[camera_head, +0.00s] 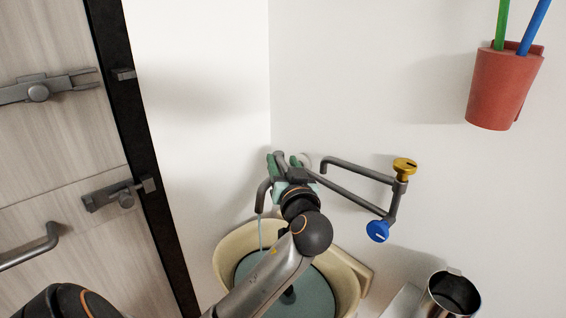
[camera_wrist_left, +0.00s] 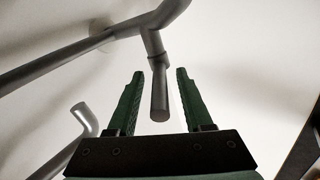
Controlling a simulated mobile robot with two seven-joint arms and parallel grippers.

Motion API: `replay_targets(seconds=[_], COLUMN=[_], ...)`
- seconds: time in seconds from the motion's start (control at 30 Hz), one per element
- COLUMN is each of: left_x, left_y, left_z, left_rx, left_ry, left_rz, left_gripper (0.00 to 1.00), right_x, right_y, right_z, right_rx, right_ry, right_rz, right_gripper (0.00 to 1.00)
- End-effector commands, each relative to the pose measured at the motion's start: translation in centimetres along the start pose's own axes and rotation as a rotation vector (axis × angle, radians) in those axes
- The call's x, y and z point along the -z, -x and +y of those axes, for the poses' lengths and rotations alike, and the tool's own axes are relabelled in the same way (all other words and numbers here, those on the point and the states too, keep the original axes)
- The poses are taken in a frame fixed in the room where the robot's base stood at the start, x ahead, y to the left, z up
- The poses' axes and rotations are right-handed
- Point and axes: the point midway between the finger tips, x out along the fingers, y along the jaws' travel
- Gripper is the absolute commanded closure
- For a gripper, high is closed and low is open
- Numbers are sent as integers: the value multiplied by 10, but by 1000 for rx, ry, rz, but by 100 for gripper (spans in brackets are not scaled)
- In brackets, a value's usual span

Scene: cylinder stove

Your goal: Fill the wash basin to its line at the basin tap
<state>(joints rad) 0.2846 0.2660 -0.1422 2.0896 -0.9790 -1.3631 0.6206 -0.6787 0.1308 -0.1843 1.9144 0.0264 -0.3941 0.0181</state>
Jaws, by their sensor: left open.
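The cream wash basin (camera_head: 232,243) stands in the corner, holding blue-green water (camera_head: 318,290); I cannot make out its line. The grey tap spout (camera_head: 262,195) hangs over its back left, and a thin pale stream (camera_head: 261,233) falls from it into the basin. My left gripper (camera_head: 282,160) is at the tap, its arm passing over the basin and hiding part of it. In the left wrist view its green fingers (camera_wrist_left: 157,92) are open, with a grey tap lever (camera_wrist_left: 159,88) between them and gaps at both sides. My right gripper is not in view.
Wall pipes carry a yellow knob (camera_head: 405,165) and a blue knob (camera_head: 377,231) to the right of the gripper. A metal jug (camera_head: 452,296) stands at lower right. A red cup (camera_head: 503,90) with sticks hangs at upper right. A latched door (camera_head: 60,150) is at left.

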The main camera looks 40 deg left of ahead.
Motion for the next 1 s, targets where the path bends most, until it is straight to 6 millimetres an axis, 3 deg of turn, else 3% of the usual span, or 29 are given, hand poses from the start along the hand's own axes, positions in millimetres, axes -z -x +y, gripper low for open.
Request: replay_targets(seconds=[0.07, 0.5, 1.0], left_x=[0, 0, 0], left_y=[0, 0, 0], left_z=[0, 0, 0], left_rx=[0, 1, 1], left_ry=[0, 0, 0], left_rz=[0, 0, 0], left_gripper=[51, 100, 100], right_x=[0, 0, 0], right_y=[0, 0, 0], right_z=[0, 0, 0], right_rx=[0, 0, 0], right_ry=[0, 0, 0], right_rz=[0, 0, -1], right_gripper=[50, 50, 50])
